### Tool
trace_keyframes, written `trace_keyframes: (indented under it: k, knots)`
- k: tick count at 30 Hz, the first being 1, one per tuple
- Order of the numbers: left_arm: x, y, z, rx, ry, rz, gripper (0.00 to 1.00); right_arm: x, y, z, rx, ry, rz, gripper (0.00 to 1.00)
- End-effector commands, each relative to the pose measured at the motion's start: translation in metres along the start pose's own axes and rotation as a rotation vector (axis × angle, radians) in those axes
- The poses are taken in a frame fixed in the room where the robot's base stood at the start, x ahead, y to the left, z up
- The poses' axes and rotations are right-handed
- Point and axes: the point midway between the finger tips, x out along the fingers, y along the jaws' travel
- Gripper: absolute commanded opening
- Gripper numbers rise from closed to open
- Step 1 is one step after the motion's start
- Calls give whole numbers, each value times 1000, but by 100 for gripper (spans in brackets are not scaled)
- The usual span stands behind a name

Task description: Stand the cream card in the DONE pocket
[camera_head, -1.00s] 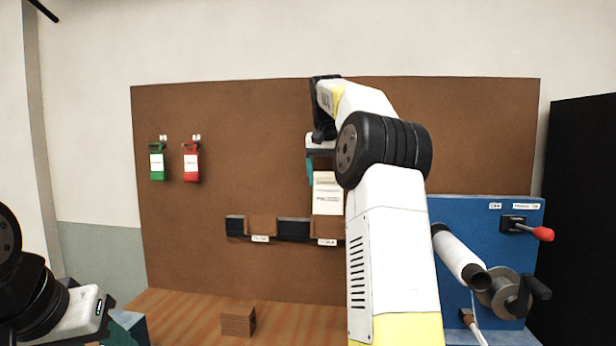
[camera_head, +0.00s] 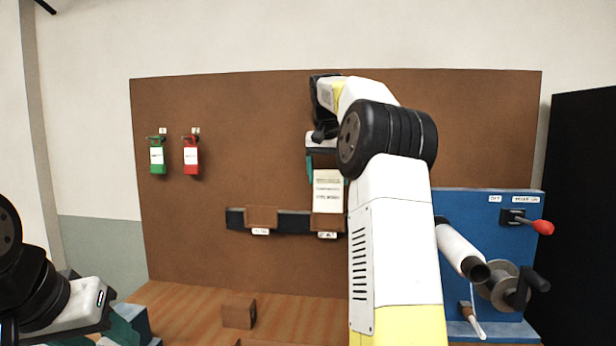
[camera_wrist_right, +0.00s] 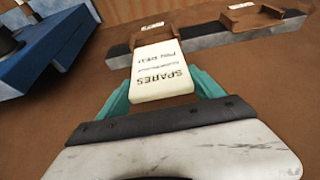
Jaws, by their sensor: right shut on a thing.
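The cream card (camera_head: 328,190) is upright in front of the brown board, its lower end at the mouth of the right-hand pocket (camera_head: 327,223). My right gripper (camera_head: 322,160) is shut on the card's upper end. In the right wrist view the card (camera_wrist_right: 160,72) lies between the teal fingers (camera_wrist_right: 163,95), with "SPARES" printed on it, its far end against the pocket (camera_wrist_right: 184,32). I cannot tell how deep it sits inside. A second pocket (camera_head: 261,216) is to the left. The pocket labels are too small to read. My left gripper (camera_head: 124,326) is low at left, its jaws unclear.
A green tag (camera_head: 157,158) and a red tag (camera_head: 191,158) hang at the board's left. A blue panel (camera_head: 470,205) with a red-knobbed lever (camera_head: 542,227) and a spool (camera_head: 500,285) stands at right. A brown block (camera_head: 238,313) sits on the table.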

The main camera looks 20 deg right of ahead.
Motion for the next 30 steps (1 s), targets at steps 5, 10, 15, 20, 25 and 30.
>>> trace_keyframes:
  k: [5,10,15,20,25,30]
  knots:
    - [0,0,0,0,0,0,47,6,0,3,0,-1,1,28]
    - [0,0,0,0,0,0,47,14,0,6,0,-1,1,28]
    - [0,0,0,0,0,0,47,22,0,10,0,-1,1,28]
    - [0,0,0,0,0,0,47,30,0,13,0,-1,1,28]
    - [0,0,0,0,0,0,47,38,0,16,0,-1,1,28]
    - [0,0,0,0,0,0,47,41,0,17,0,0,0,90]
